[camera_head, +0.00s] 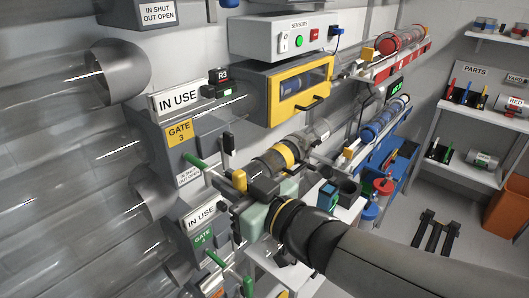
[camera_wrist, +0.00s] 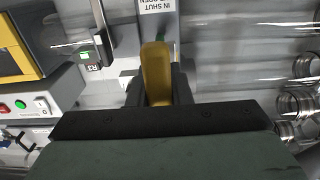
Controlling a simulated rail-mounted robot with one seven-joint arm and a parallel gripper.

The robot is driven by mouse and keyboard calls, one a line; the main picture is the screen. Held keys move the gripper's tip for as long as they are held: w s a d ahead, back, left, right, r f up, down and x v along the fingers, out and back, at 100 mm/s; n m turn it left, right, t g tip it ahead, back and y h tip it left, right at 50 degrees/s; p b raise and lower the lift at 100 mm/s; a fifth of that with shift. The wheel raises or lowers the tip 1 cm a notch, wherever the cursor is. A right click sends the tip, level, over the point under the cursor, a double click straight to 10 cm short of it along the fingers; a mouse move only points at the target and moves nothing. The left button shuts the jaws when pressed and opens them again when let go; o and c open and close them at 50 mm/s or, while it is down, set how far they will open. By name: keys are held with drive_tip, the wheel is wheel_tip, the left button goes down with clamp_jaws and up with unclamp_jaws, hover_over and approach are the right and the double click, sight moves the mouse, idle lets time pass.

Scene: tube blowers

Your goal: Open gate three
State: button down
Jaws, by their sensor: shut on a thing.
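Gate three is a grey housing with a yellow "GATE 3" sign (camera_head: 180,132) at the left of the head view. A green rod (camera_head: 199,166) runs from it toward a yellow handle (camera_head: 239,181). The handle stands upright between the dark fingers of my gripper (camera_wrist: 157,92) in the wrist view, where its yellow face (camera_wrist: 156,70) shows clearly. My gripper (camera_head: 238,166) is shut on this handle in the head view. A label (camera_head: 188,175) reading "IN SHUT OUT OPEN" sits below the sign. The gate plate inside the housing is hidden.
An "IN USE" sign (camera_head: 177,100) and an R3 box (camera_head: 219,84) sit above. Clear tubes (camera_head: 60,150) fill the left. A yellow-framed cabinet (camera_head: 300,88) stands behind my gripper.

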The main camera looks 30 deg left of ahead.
drive_tip(key=c, duration=1.3)
unclamp_jaws()
drive_tip(key=shift+d, duration=0.1)
drive_tip(key=v, duration=0.7)
drive_tip(key=shift+d+b, duration=0.2)
drive_tip(key=shift+b, duration=0.1)
